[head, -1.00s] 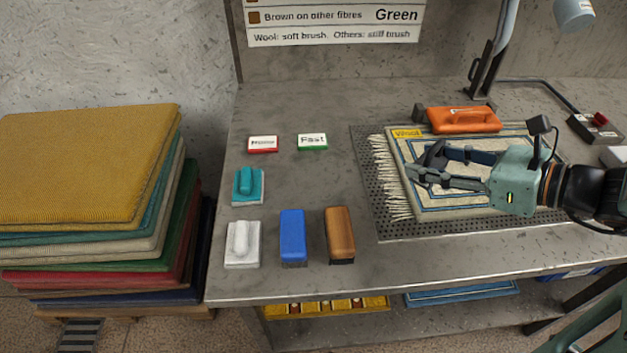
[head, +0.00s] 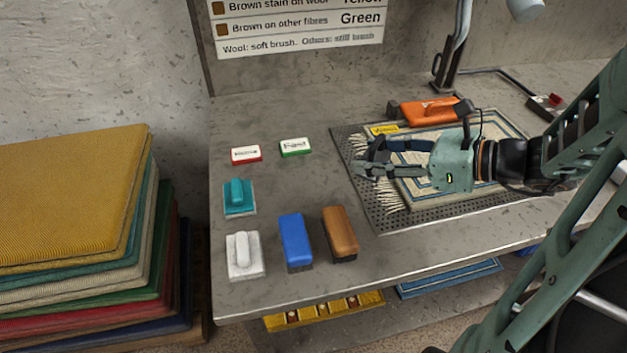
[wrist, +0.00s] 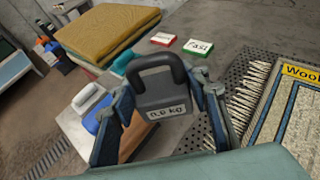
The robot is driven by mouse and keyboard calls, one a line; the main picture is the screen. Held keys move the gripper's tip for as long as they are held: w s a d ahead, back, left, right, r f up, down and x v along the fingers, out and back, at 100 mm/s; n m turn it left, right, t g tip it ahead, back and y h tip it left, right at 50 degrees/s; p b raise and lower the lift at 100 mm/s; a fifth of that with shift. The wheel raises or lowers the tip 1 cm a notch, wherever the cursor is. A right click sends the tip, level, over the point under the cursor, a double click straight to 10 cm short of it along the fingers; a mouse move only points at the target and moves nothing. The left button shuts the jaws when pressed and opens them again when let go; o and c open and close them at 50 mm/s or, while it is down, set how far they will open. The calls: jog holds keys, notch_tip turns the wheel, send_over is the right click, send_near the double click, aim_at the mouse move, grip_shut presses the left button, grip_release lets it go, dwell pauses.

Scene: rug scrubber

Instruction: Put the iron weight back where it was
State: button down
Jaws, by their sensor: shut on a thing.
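The iron weight (wrist: 160,88) is dark grey with a loop handle and a white label that seems to read 0.6 kg. My gripper (wrist: 168,100) is shut on it, one blue-grey finger at each side. In the head view my gripper (head: 372,160) points left, over the fringed left end of the rug (head: 480,132). The weight shows there only as a dark shape (head: 378,150) between the fingers. It appears held above the bench, though the gap below it is hard to judge.
The rug lies on a perforated mat (head: 400,222), with an orange tool (head: 430,110) behind. Left on the bench are teal (head: 239,197), white (head: 244,256), blue (head: 296,243) and brown (head: 341,232) tools, and two labels (head: 246,154) (head: 295,147). Bench between labels and tools is bare.

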jog(key=w+d+b+x, duration=0.1)
jog(key=x, duration=0.9)
jog(key=b, duration=0.1)
send_over(319, 184)
jog(key=f, duration=0.4)
jog(key=shift+s+d+f, duration=0.2)
jog(key=shift+d+f, duration=0.05)
jog(key=shift+f, duration=0.15)
jog(key=f, duration=0.1)
jog(key=f+b, duration=0.1)
jog(key=f, duration=0.1)
jog(key=shift+w+a+f, duration=0.15)
jog(key=shift+w+a, duration=0.05)
jog(key=shift+a, duration=0.15)
jog(key=shift+f, duration=0.35)
jog(key=shift+f, duration=0.1)
jog(key=c, duration=1.5)
grip_release()
jog(key=shift+f, duration=0.2)
jog(key=shift+c, duration=0.2)
jog(key=o, duration=0.4)
jog(key=shift+r, duration=0.1)
jog(key=shift+o, duration=0.2)
